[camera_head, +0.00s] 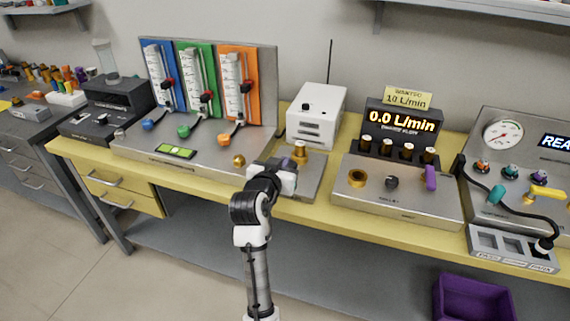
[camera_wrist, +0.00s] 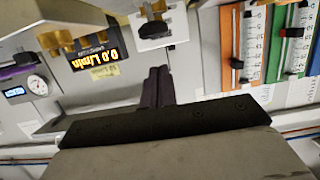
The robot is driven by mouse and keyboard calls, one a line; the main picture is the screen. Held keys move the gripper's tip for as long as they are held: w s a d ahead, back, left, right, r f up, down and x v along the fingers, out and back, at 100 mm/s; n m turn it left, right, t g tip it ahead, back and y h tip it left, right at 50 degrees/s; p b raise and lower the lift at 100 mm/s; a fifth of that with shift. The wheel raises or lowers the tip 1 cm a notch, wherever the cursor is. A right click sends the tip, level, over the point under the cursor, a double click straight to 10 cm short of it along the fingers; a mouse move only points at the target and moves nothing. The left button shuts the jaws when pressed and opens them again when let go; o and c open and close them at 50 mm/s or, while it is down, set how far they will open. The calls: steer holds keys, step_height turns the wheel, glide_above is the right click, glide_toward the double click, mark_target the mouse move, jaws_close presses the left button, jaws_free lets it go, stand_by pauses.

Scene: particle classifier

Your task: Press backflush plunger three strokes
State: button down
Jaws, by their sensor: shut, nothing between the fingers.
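A brass knob on a short post (camera_head: 300,149), which looks like the plunger, stands upright on a small metal plate (camera_head: 315,178) in front of the white box. My gripper (camera_head: 289,171) is right at this plate, just in front of and slightly left of the knob in the head view. I cannot tell whether it touches the knob. In the wrist view my gripper (camera_wrist: 157,75) has its two dark fingers shut together with nothing between them. I cannot make out the plunger for certain in the wrist view.
A flow console reading 0.0 L/min (camera_head: 402,120) stands right of the plate. Left is the flowmeter panel (camera_head: 258,60), with another brass knob (camera_head: 239,160) on its base. The white box (camera_head: 316,113) is behind. A purple bin (camera_head: 473,298) sits below the bench.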

steer(key=b+v, duration=0.1)
steer(key=v, duration=0.5)
steer(key=shift+s, duration=0.25)
stand_by(0.7)
steer(key=shift+w+r, duration=0.1)
steer(key=shift+r, duration=1.1)
steer(key=p, duration=0.2)
glide_above(290, 165)
steer(key=s, duration=0.1)
step_height(290, 165, down, 2)
steer(key=shift+s+a+f+p, duration=0.1)
steer(key=shift+f+p, duration=0.05)
steer(key=shift+f, duration=0.6)
steer(key=shift+s+a+f+p, duration=0.1)
steer(key=shift+a+f, duration=0.05)
steer(key=shift+f, duration=0.6)
steer(key=shift+s+a+f+p, duration=0.1)
steer(key=shift+f+p, duration=0.05)
steer(key=shift+f, duration=0.6)
